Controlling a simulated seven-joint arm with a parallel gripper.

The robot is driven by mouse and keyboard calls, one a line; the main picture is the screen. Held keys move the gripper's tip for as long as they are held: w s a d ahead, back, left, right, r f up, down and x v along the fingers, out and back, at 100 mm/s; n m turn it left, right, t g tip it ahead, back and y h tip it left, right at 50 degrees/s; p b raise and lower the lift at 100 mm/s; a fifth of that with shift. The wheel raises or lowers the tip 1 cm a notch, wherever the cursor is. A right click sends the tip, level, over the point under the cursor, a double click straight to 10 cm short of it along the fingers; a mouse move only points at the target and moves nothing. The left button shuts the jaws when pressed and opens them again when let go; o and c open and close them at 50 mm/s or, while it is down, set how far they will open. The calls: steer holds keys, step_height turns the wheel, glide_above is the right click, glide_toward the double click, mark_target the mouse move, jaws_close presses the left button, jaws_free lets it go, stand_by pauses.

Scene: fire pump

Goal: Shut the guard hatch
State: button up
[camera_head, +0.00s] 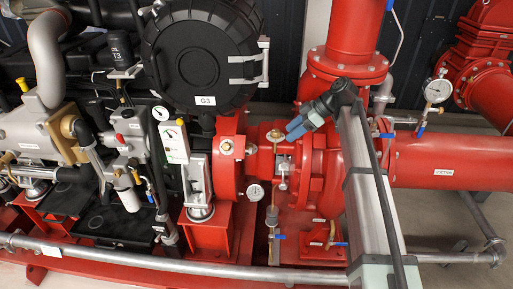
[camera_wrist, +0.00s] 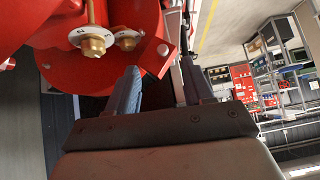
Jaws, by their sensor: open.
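The guard hatch (camera_head: 203,62) is a large round black cover marked G3, upper centre in the head view. A metal latch with a handle (camera_head: 252,62) sits at its right edge. I cannot tell how far the hatch stands from its seat. My gripper (camera_head: 286,134) is below and to the right of the hatch, apart from it, above the red pump housing. In the wrist view, the two blue-grey fingers of my gripper (camera_wrist: 160,68) are apart with nothing held between them. The hatch is not clearly visible in the wrist view.
The red pump casing (camera_head: 330,165) and brass fittings lie below and beside my gripper. A red vertical pipe (camera_head: 354,30) stands to the right of the hatch. A white gauge (camera_head: 437,90) is at far right. A grey rail (camera_head: 180,268) crosses the front.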

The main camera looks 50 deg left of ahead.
mark_target(241, 148)
steer(key=s+a+f+n, duration=0.1)
steer(key=s+a+f, duration=0.7)
steer(key=shift+s+a+g, duration=0.3)
steer(key=shift+s+a, duration=0.05)
steer(key=shift+f, duration=0.1)
stand_by(0.3)
jaws_close()
stand_by(0.5)
